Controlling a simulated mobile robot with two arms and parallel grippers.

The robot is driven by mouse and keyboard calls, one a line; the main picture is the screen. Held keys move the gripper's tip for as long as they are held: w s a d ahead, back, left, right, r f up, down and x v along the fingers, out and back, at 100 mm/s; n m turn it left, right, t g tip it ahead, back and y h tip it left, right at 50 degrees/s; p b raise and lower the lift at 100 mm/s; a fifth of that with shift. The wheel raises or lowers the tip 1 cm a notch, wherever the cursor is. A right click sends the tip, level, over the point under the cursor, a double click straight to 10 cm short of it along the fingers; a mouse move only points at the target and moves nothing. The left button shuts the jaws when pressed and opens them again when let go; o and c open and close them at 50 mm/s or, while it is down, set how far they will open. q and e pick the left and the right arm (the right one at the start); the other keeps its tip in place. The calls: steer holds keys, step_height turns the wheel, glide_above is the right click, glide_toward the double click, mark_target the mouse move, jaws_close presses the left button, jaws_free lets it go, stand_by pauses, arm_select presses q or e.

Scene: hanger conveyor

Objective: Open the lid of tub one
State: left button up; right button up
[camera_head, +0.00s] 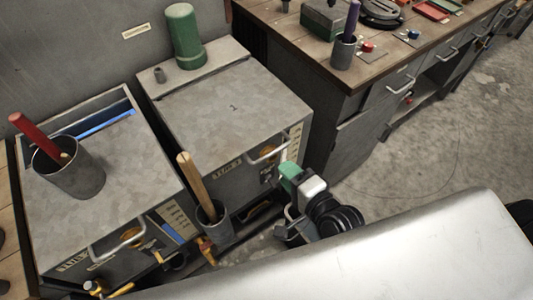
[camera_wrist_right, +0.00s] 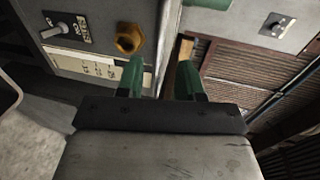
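Tub one (camera_head: 225,175) is the middle grey metal box, with a "1" on its flat lid (camera_head: 205,125). The lid looks shut. A bar handle (camera_head: 268,152) sits at its front edge near the right corner. My right gripper (camera_head: 289,174), with green fingers, is just in front of that corner, close to the handle. In the right wrist view the fingers (camera_wrist_right: 161,80) are apart with nothing held between them. That view shows a brass fitting (camera_wrist_right: 129,38) on a panel beyond the left finger. The handle is not clear there. My left gripper is out of view.
A green cylinder (camera_head: 184,38) stands behind the lid. A pot (camera_head: 215,224) with a wooden stick stands before tub one. Another tub with a pot (camera_head: 70,176) on top is at left. A workbench (camera_head: 345,88) stands at right; open floor (camera_head: 440,150) lies beyond my arm.

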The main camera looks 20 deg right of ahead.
mark_target(268, 154)
steer(key=x, duration=0.8)
steer(key=shift+w+a, duration=0.1)
steer(key=shift+w, duration=0.1)
jaws_close()
